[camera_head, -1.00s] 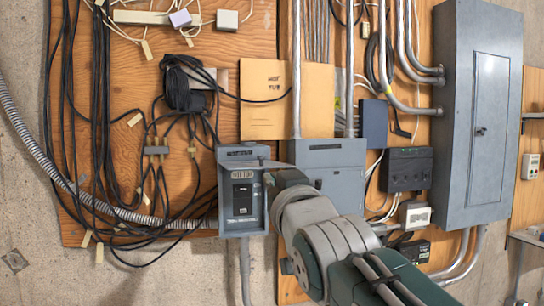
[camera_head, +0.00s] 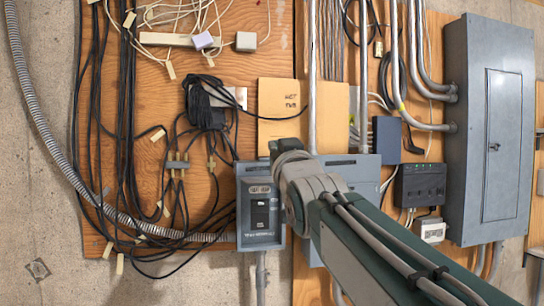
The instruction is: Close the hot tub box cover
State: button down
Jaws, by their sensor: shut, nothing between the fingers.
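The grey hot tub box (camera_head: 261,215) is on the wooden board left of centre, under a tan panel marked "HOT TUB" (camera_head: 285,108). Its front is open, and the dark switches inside show. The cover is hard to make out; a grey strip above the opening may be its raised edge. My gripper (camera_head: 286,147) is at the upper right of this box, in front of the tan panel's lower edge. It is seen from behind, shut and empty, with its fingertips mostly hidden. I cannot tell whether it touches the cover.
A second grey box (camera_head: 358,166) is directly right, largely behind my arm. Black cables (camera_head: 125,130) hang at the left. A black device (camera_head: 419,185) and a large grey panel (camera_head: 490,130) are at the right. A vertical conduit (camera_head: 312,80) runs just above my gripper.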

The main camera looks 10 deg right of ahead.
jog(key=shift+w+d+f, duration=0.1)
jog(key=shift+w+d, duration=0.1)
jog(key=shift+w, duration=0.2)
jog(key=f, duration=0.1)
jog(key=d+f, duration=0.1)
jog(key=shift+s+d+f, duration=0.1)
jog(key=shift+f, duration=0.7)
jog(key=shift+a, duration=0.4)
jog(key=shift+d, duration=0.15)
